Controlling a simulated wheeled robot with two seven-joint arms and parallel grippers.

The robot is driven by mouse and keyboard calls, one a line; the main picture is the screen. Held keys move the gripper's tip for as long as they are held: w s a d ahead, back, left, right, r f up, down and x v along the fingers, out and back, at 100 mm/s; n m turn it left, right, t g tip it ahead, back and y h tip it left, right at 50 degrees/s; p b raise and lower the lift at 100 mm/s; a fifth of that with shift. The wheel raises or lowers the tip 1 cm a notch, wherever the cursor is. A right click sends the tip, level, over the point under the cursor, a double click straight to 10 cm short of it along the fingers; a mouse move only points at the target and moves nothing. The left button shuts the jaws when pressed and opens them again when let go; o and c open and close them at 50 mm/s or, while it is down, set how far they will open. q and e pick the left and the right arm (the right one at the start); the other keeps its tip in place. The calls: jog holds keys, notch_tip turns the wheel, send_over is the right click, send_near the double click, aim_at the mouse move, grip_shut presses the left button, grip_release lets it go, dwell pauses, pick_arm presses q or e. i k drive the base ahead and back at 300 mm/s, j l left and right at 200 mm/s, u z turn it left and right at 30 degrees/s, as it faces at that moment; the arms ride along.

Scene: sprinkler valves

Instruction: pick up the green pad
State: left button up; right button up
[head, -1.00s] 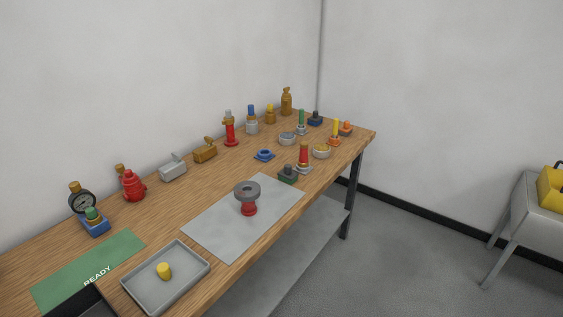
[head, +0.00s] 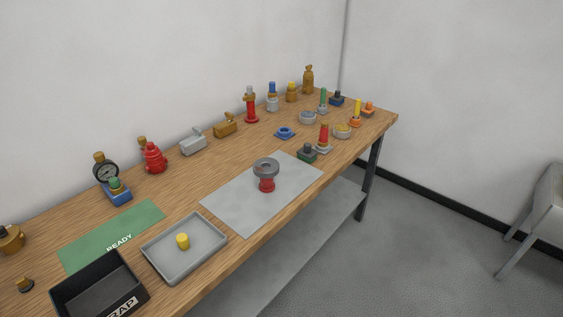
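A flat green mat (head: 112,236) marked READY lies on the near left of the wooden workbench. I cannot tell which of these is the green pad. Neither of my grippers is in view.
The workbench (head: 180,199) runs along the wall. A grey mat (head: 235,205) bears a red and grey valve (head: 266,174). A grey tray (head: 157,258) holds a yellow piece (head: 183,241). A black scrap bin (head: 65,297) stands at the near left. Several fittings line the back.

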aim_at(305, 153)
jog(key=i+l+u, duration=0.3)
jog(key=l, duration=0.35)
jog(key=i+l+u, duration=0.1)
jog(key=i+l, duration=0.2)
jog(key=i+l+u, duration=0.15)
jog(key=l, duration=0.3)
jog(key=i+l+u, duration=0.15)
jog(key=l, duration=0.2)
